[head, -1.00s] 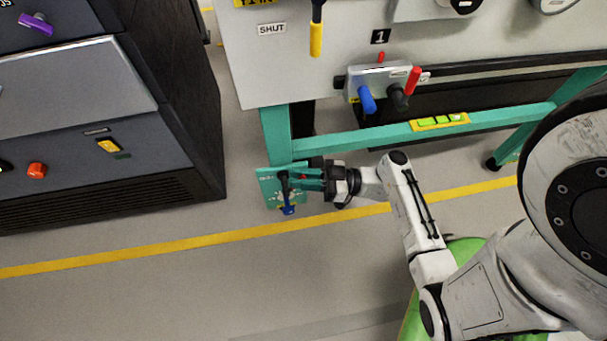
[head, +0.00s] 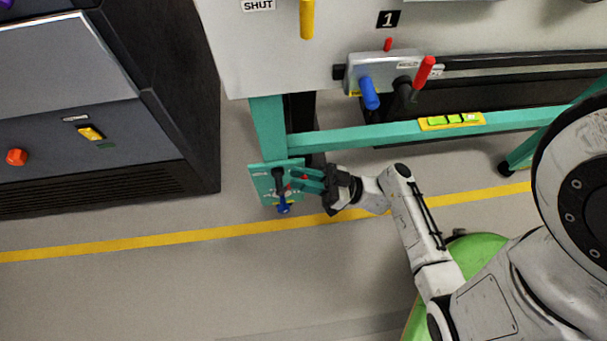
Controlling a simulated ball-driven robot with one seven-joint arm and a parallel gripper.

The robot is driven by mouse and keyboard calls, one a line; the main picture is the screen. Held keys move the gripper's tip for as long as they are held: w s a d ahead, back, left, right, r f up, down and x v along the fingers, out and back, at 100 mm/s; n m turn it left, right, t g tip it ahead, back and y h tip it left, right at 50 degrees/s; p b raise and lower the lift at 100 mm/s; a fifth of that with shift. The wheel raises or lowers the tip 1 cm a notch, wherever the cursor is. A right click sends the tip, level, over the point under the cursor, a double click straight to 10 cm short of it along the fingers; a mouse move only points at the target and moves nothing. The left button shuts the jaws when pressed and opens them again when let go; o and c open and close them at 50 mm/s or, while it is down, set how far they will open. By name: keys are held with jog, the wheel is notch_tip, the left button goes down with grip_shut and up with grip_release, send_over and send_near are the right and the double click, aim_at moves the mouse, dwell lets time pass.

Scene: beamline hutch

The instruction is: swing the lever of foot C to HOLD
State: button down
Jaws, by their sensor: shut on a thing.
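The foot plate (head: 260,182) is a small teal panel at the bottom of the bench's left leg, with small white markings too small to read. Its lever (head: 280,192) has a dark arm that runs from a black pivot near the top of the plate down to a blue end (head: 283,208). The lever points almost straight down in the picture. My gripper (head: 293,181) reaches in from the right with teal fingers and is shut on the lever's dark arm, below the pivot. The fingertips partly hide the lever and the plate's right side.
A teal bench frame (head: 400,135) stands above and behind my gripper. It carries a grey valve box (head: 384,66) with blue and red handles. A dark cabinet (head: 160,110) stands at the left. The floor in front is clear, crossed by a yellow line (head: 150,243).

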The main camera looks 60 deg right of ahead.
jog(key=c, duration=1.1)
grip_release()
jog(key=v, duration=1.1)
jog(key=shift+a, duration=0.1)
